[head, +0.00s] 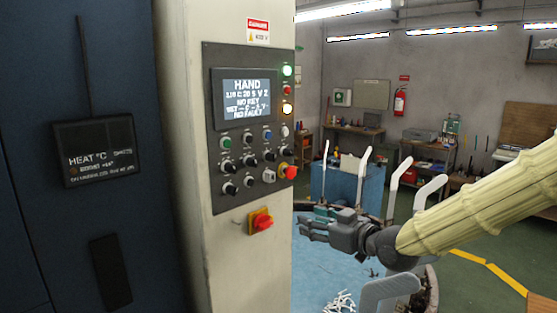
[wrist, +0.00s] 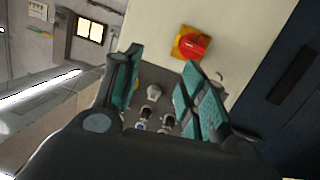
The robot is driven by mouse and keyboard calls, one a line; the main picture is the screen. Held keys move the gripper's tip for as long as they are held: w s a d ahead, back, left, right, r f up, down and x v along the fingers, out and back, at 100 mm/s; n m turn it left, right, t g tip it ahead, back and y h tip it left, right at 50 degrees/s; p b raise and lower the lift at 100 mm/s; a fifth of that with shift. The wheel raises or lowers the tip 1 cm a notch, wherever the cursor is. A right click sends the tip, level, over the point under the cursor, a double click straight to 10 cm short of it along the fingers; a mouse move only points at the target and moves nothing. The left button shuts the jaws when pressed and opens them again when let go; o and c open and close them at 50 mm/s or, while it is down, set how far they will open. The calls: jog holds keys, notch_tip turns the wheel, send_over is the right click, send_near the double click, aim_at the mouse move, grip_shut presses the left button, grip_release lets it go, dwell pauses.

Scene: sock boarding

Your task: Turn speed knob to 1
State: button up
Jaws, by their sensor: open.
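The control panel (head: 258,190) on the pale cabinet carries rows of small knobs and buttons under a lit screen. Several black knobs (head: 229,189) sit in the lower rows; their labels are too small to read, so I cannot tell which is the speed knob or its setting. My gripper (head: 312,224) is to the right of the panel, apart from it. In the wrist view my gripper (wrist: 163,62) is open and empty, its teal pads spread. A light grey knob (wrist: 155,92) and smaller knobs (wrist: 168,121) show between the fingers, beyond them.
A red rotary switch (head: 262,221) on a yellow plate is below the panel; it shows in the wrist view too (wrist: 193,44). A red mushroom button (head: 290,172) juts from the panel's right edge. White upright sock forms (head: 363,175) stand behind my gripper.

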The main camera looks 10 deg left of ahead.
aim_at(275, 158)
notch_tip(275, 158, up, 14)
jog(key=a+n+y, duration=0.2)
jog(key=n, duration=0.1)
jog(key=p+x, duration=0.1)
jog(key=x, duration=0.2)
jog(key=p+x, duration=0.4)
jog(key=x, duration=0.1)
jog(key=shift+a+r, duration=0.35)
jog(key=shift+p+x, duration=0.4)
jog(key=shift+x, duration=0.55)
jog(key=shift+f, duration=0.15)
grip_shut()
